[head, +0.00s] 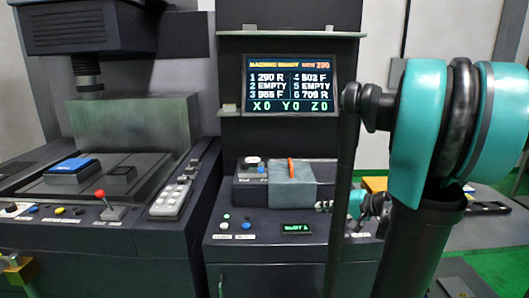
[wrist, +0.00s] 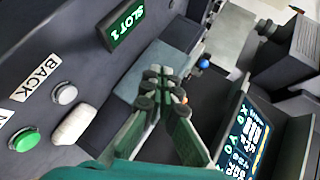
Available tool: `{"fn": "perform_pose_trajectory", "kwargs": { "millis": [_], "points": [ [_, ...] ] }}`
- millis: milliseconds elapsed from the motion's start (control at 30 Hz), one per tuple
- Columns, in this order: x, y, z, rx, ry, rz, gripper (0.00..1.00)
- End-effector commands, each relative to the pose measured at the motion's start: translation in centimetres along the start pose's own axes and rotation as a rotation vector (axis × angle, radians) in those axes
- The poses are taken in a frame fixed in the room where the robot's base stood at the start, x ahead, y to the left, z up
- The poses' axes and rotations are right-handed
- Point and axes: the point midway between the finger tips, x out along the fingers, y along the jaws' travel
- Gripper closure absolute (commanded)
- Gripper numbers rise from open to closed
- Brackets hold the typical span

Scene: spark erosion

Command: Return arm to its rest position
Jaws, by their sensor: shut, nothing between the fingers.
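My gripper (head: 323,206) is small in the head view, low in front of the middle machine, with its fingers pointing left. In the wrist view my gripper (wrist: 166,76) has its dark fingers together at the tips, with nothing held between them. A grey block (head: 292,187) with an orange handle (head: 290,166) stands on the machine's ledge, left of and behind my gripper. My teal and black arm fills the right side of the head view and hides part of the machine.
A lit screen (head: 289,82) hangs above the ledge. The small slot display (head: 297,228) is below my gripper. A green button (wrist: 25,139) and a white button (wrist: 66,95) show in the wrist view. A red-knobbed lever (head: 101,194) is on the left machine.

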Motion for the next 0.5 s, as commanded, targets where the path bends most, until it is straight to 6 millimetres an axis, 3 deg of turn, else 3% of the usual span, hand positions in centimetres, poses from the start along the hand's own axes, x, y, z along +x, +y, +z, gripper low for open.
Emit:
{"fn": "perform_pose_trajectory", "kwargs": {
  "millis": [267, 400, 500],
  "points": [
    [2.3, 5.3, 7.7, -0.136, -0.108, 0.308, 1.00],
    [1.7, 9.8, 12.2, -0.291, -0.163, 0.542, 1.00],
    [0.4, 12.5, 14.1, -0.416, -0.182, 0.690, 1.00]
  ]
}}
